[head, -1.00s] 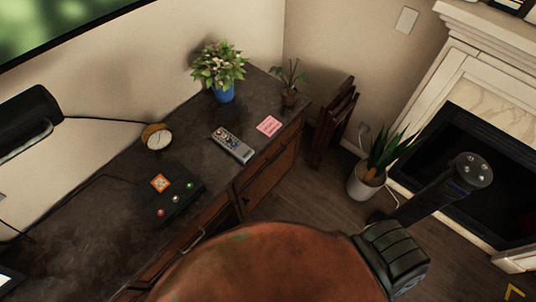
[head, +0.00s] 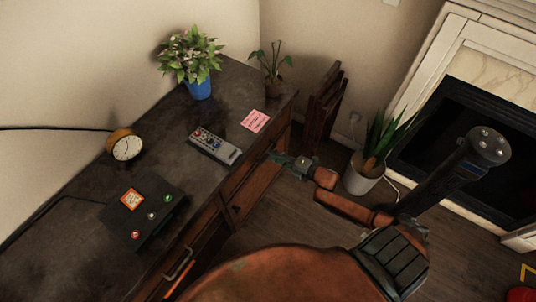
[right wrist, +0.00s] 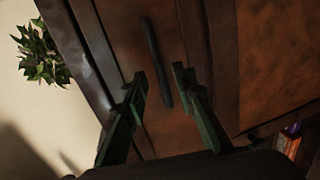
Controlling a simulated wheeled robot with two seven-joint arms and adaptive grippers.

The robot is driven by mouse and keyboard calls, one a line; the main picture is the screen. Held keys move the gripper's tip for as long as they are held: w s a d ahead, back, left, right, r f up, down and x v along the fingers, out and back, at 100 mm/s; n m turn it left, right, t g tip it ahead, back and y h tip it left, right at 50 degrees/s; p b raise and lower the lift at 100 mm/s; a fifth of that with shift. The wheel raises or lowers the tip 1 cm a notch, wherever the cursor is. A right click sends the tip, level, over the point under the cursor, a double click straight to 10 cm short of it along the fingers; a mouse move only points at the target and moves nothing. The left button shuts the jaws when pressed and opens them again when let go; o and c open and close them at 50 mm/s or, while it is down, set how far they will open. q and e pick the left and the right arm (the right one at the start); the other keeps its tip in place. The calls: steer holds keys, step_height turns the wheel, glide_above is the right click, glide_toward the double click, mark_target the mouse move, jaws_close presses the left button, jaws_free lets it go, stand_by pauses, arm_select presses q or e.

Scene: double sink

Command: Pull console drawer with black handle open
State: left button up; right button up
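The wooden console (head: 62,222) has a dark top and brown drawer fronts. In the right wrist view, a slim black handle (right wrist: 152,50) stands on a brown drawer front (right wrist: 118,35). My right gripper (right wrist: 160,73) is open, with one finger on each side of the handle's lower part. I see no finger touching the handle, and the exact depth between them is unclear. In the head view, my right gripper (head: 276,157) is beside the far end of the console front, where the handle is not clearly visible. My left gripper is out of view.
On the console are a remote (head: 215,146), pink note (head: 255,121), clock (head: 125,145), black button box (head: 143,212) and blue-potted plant (head: 198,88). A potted plant (head: 362,181) and fireplace (head: 470,125) are to the right. A nearer drawer has a metal handle (head: 178,265).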

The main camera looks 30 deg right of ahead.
steer(key=shift+x, duration=1.6)
jaws_close()
